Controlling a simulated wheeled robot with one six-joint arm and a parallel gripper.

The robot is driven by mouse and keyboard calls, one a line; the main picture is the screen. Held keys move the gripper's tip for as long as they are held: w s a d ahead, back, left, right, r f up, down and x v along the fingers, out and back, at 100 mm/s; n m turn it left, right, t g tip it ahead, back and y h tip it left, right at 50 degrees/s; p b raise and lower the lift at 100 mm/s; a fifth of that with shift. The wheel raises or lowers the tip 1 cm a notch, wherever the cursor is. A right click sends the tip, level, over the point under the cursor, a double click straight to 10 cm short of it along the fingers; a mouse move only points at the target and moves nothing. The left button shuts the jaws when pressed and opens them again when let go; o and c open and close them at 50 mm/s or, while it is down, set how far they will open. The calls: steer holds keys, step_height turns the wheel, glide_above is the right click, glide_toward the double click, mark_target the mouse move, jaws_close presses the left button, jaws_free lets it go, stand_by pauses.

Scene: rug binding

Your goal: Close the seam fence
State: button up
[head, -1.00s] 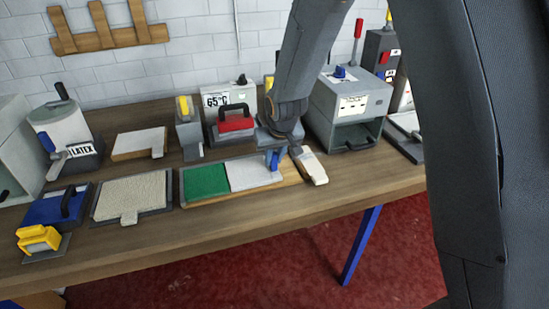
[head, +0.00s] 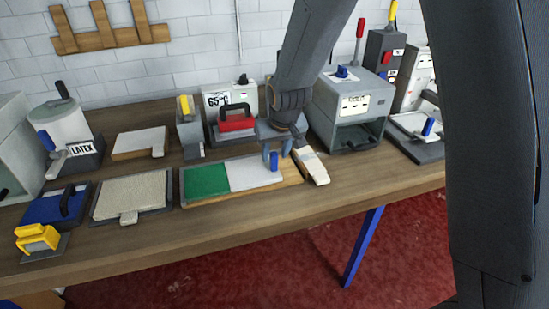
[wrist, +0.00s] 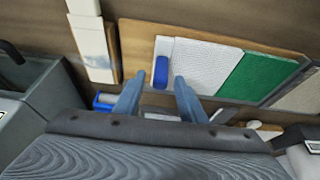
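A board with a green panel (head: 206,180) and a white panel (head: 250,172) lies on the bench. A blue upright handle (head: 274,161) stands at the right end of the white panel; it looks like the seam fence's handle. In the wrist view the handle (wrist: 161,72) sits on a narrow pale strip (wrist: 159,49) along the white panel's edge. My gripper (head: 277,153) is right above and behind the handle. In the wrist view my gripper (wrist: 158,82) has its two blue fingers apart, with the handle showing between their tips. I cannot tell whether they touch it.
A pale brush-like tool (head: 312,165) lies just right of the board. A grey base with a blue lever (head: 428,127) is at the right.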

steer(key=shift+b+v, duration=0.55)
steer(key=shift+v, duration=1.9)
steer(key=s+d+f+m+g+h+b, duration=0.1)
steer(key=s+d+f+m+g+b, duration=0.1)
steer(key=s+d, duration=1.5)
step_height(320, 180, down, 2)
steer(key=shift+s+m+g+b, duration=0.35)
steer(key=shift+s+m, duration=0.25)
steer(key=shift+s, duration=0.6)
